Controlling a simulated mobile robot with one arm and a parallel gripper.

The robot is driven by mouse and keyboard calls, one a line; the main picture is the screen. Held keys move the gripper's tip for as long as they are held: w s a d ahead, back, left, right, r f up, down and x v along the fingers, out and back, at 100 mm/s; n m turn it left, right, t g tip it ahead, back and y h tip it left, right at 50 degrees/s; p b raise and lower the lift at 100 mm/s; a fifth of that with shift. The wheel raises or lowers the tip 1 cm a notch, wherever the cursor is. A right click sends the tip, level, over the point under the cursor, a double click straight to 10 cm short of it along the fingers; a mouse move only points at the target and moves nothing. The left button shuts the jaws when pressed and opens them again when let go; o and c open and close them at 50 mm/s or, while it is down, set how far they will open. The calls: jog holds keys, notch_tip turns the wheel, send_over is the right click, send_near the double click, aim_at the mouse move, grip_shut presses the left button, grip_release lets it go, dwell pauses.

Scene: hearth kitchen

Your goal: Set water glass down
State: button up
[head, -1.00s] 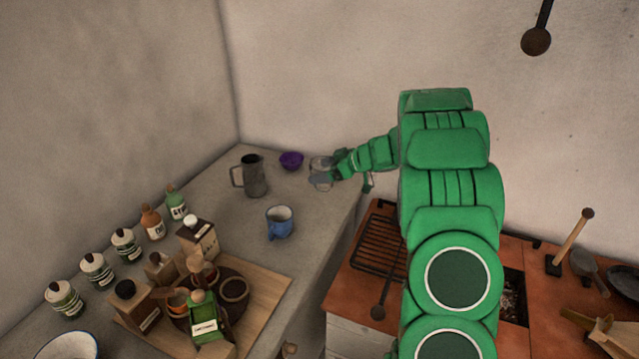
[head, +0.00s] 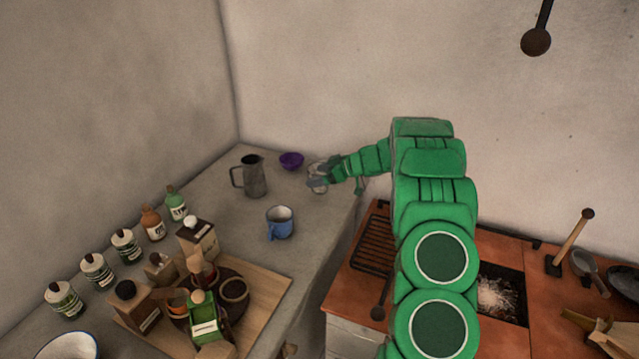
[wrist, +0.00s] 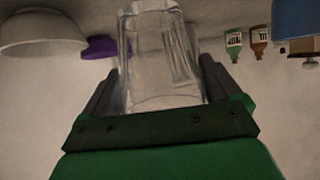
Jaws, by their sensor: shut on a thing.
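My gripper (head: 318,183) is at the far end of the counter (head: 322,222), near its back right corner. It is shut on the clear water glass (head: 316,167), which also shows in the wrist view (wrist: 158,58) between the two fingers (wrist: 155,95). In the head view the glass is small and partly hidden by the gripper. I cannot tell whether its base touches the counter.
A purple bowl (head: 291,160) stands just left of the glass, with a grey pitcher (head: 253,177) farther left. A blue mug (head: 280,222) stands nearer. A pale bowl (wrist: 40,36) shows in the wrist view. Bare counter lies between mug and glass.

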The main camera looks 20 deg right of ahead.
jog(key=shift+w+f, duration=0.3)
jog(key=shift+f, duration=0.1)
jog(key=shift+d+f, duration=0.1)
jog(key=shift+f, duration=1.3)
jog(key=o, duration=0.9)
jog(key=shift+f, duration=0.15)
jog(key=shift+s+d+r, duration=0.15)
jog(key=shift+r, duration=0.1)
jog(key=v, duration=1.1)
jog(key=shift+s+d+r, duration=0.15)
